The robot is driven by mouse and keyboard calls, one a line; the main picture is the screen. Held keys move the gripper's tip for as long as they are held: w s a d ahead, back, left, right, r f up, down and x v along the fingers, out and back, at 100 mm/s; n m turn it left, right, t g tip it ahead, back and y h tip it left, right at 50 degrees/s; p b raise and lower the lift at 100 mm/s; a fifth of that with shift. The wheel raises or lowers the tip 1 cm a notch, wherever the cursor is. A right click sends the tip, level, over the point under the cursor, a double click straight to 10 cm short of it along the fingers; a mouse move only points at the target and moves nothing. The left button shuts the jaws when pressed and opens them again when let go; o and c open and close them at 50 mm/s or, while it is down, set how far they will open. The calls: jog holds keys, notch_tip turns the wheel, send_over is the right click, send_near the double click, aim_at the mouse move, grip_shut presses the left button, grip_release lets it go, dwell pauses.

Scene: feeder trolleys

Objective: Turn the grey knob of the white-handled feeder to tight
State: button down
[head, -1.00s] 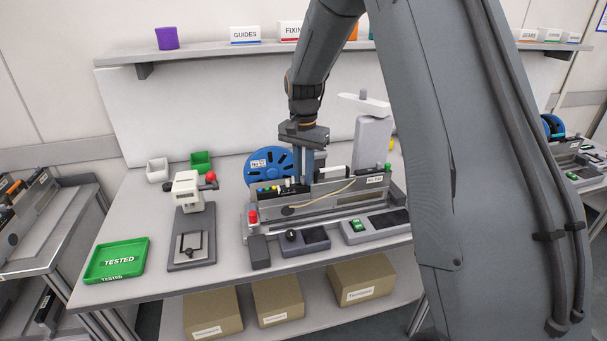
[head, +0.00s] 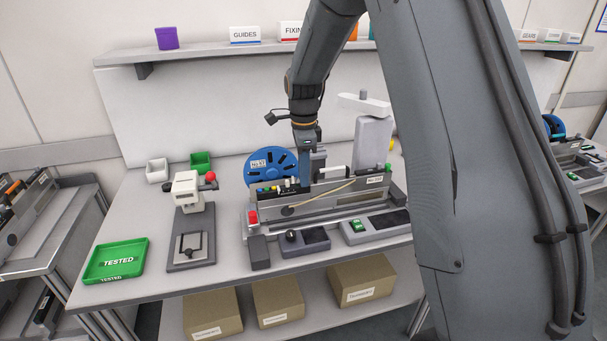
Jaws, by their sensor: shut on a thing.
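The feeder (head: 335,197) is a long grey unit on the bench, with a blue reel (head: 265,164) behind its left part. A short white handle (head: 334,172) shows on its top, right of my gripper. My gripper (head: 305,186) points straight down at the feeder's top edge, shut on the grey knob. The fingers hide the knob, so its setting cannot be read. Small coloured parts (head: 274,188) sit on the feeder just left of the fingers.
A white press (head: 186,190) with a red ball and a green TESTED tray (head: 117,259) stand left. A grey post (head: 372,145) rises behind the feeder. A shelf (head: 215,54) runs above. My arm covers the right side.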

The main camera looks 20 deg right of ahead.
jog(key=m, duration=0.4)
jog(key=shift+m, duration=0.4)
dwell(0.4)
jog(key=c, duration=1.7)
grip_release()
jog(key=shift+o, duration=0.2)
jog(key=shift+r, duration=0.1)
jog(key=shift+r+b, duration=1.3)
jog(key=shift+r, duration=2.55)
